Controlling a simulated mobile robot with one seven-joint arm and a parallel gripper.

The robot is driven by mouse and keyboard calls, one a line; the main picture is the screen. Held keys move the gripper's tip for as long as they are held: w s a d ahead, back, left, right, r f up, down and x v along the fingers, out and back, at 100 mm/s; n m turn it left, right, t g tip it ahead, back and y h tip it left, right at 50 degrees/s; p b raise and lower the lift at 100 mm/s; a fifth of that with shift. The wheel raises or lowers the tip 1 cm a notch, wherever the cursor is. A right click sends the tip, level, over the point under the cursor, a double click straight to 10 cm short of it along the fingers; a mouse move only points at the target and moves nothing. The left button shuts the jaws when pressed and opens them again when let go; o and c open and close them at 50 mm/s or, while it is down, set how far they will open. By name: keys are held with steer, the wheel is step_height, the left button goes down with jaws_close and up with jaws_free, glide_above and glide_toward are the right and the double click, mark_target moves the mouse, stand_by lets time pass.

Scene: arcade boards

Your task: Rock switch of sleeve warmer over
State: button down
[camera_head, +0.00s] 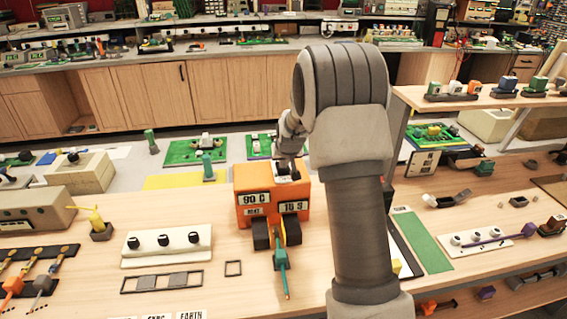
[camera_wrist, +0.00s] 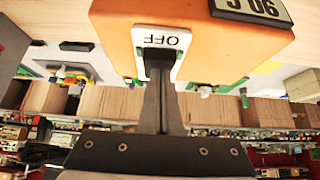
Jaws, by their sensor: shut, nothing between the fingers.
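The sleeve warmer (camera_head: 252,212) is an orange box on the workbench with "90 C", "HEAT" and "10 S" labels and two dark jaws at its front. Its orange body (camera_wrist: 215,40) fills the top of the wrist view, upside down. A white switch plate (camera_wrist: 172,39) marked "OFF" is on its surface. My gripper (camera_wrist: 158,62) is shut, and its fingertips are at the plate just beside the "OFF" marking. They cover the switch rocker, so its tilt and any contact cannot be told. In the head view my gripper (camera_head: 287,165) is over the back top of the box.
A green and orange tool (camera_head: 281,257) sticks out from the warmer's front. A white three-knob panel (camera_head: 165,242) stands to its left. A green strip (camera_head: 422,240) and a white panel with a purple tool (camera_head: 480,238) are to the right.

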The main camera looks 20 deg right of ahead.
steer(key=shift+s+f+b, duration=0.2)
steer(key=shift+f+b, duration=0.5)
steer(key=shift+b, duration=0.1)
steer(key=shift+r, duration=0.25)
steer(key=shift+r+p, duration=0.15)
steer(key=shift+p, duration=0.15)
steer(key=shift+r, duration=0.7)
steer(key=shift+p, duration=0.3)
steer(key=shift+r, duration=0.3)
steer(key=s+f+v, duration=0.1)
steer(key=v, duration=1.1)
steer(key=shift+s+a+r, duration=0.25)
steer(key=shift+s, duration=0.1)
